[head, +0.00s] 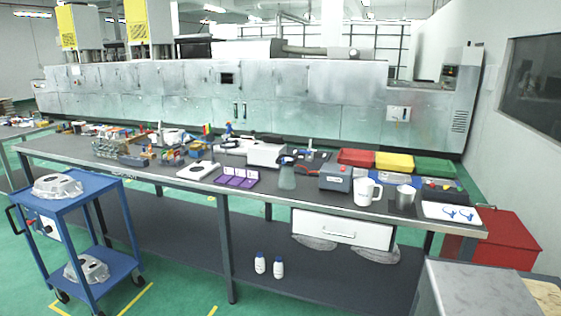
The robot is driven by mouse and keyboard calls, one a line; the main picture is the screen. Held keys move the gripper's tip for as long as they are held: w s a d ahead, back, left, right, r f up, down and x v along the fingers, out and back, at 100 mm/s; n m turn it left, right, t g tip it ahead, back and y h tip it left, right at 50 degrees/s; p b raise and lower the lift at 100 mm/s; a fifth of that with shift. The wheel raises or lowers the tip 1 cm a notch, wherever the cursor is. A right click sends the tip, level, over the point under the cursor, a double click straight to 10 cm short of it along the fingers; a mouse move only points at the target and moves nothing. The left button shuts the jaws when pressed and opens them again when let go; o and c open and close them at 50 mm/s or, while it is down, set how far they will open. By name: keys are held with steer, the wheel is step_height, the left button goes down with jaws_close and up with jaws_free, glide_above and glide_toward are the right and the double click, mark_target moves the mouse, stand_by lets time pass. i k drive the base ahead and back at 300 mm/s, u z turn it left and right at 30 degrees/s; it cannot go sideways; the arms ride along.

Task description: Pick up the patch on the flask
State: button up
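A small pale, translucent flask-like vessel (287,178) stands upright near the front edge of the long workbench, right of its middle. A dark blue item (286,160) shows at its top; I cannot tell whether it rests on the vessel or lies behind it. A separate patch cannot be made out at this size. My gripper is not in view.
The long dark workbench (330,198) is crowded. Left of the vessel is a purple tray (237,177); right are a grey box (335,178), white jug (367,192) and metal cup (404,197). A blue cart (75,205) with castings stands left.

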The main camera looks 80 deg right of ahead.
mark_target(286, 158)
steer(key=u, duration=0.05)
steer(key=i, duration=2.4)
steer(key=u, duration=0.25)
steer(key=k, duration=0.15)
steer(key=z, duration=2.85)
